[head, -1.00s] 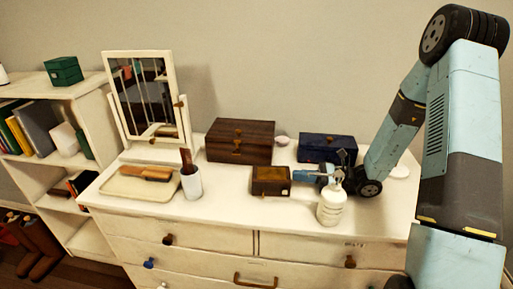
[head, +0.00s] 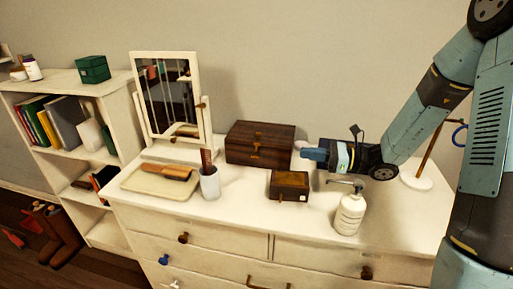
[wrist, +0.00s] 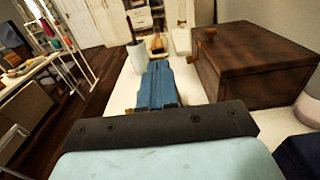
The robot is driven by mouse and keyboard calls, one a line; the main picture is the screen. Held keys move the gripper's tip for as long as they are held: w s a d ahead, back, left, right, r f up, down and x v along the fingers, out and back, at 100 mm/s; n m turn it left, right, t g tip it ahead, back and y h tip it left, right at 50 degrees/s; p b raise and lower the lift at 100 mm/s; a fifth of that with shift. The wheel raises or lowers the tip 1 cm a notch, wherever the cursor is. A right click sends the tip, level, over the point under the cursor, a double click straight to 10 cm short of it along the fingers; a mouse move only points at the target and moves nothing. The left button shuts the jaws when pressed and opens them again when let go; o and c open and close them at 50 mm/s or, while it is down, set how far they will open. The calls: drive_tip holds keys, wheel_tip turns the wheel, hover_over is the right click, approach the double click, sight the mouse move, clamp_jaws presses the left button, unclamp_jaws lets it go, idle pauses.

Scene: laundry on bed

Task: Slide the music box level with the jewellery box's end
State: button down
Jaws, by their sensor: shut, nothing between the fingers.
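The music box, a small brown box (head: 290,185), sits on the white dresser top in front of the larger dark wooden jewellery box (head: 260,143). In the head view its right end reaches a little farther right than the jewellery box's. The jewellery box also shows at the right of the wrist view (wrist: 255,65). My gripper (head: 305,154) is shut and empty, apparently raised above and behind the music box, near the jewellery box's right end. Its blue fingers show in the wrist view (wrist: 158,85), where I cannot make out the music box.
A white pump bottle (head: 349,212) stands right of the music box. A white cup with a brush handle (head: 210,183) and a tray with a brush (head: 145,184) lie left, before a mirror (head: 168,95). A navy box (wrist: 303,157) is at the wrist view's lower right.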

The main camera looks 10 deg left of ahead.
drive_tip(key=a, duration=1.5)
drive_tip(key=s+d+r+n+g+h, duration=0.3)
drive_tip(key=s+d+r+n+h, duration=0.45)
drive_tip(key=s+d+n, duration=0.3)
drive_tip(key=s+d+r+n+t+h, duration=0.2)
drive_tip(key=s+d+r+h, duration=0.1)
drive_tip(key=d, duration=0.5)
drive_tip(key=s+d+r+n+t+h, duration=0.3)
drive_tip(key=s+d+h, duration=0.1)
drive_tip(key=d, duration=0.4)
drive_tip(key=s+d+r+n+t+h, duration=0.3)
drive_tip(key=s+d, duration=0.2)
drive_tip(key=d, duration=0.4)
drive_tip(key=shift+r, duration=0.15)
